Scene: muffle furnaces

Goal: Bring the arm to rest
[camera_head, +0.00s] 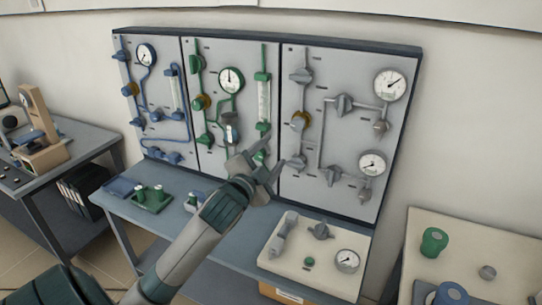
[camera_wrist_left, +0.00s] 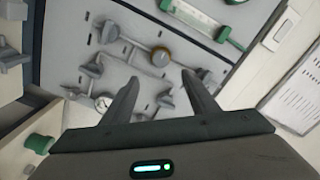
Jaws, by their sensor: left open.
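My left arm (camera_head: 180,262) reaches up from the lower left in the head view, over the blue-grey table. My left gripper (camera_head: 262,162) is in front of the lower part of the panel board, near where the green and grey sections meet. Its jaws are apart and nothing shows between them. In the left wrist view the two dark fingers of the gripper (camera_wrist_left: 164,84) are spread, with the grey panel and its valves behind them. I cannot tell whether a finger touches a fitting. My right gripper is not in view.
The panel board (camera_head: 334,118) has blue, green and grey piping with gauges. The table (camera_head: 222,242) below carries a green block (camera_head: 152,198) and a pale board with a gauge (camera_head: 322,262). A side table (camera_head: 478,240) stands right; a dark workbench (camera_head: 86,148) stands left.

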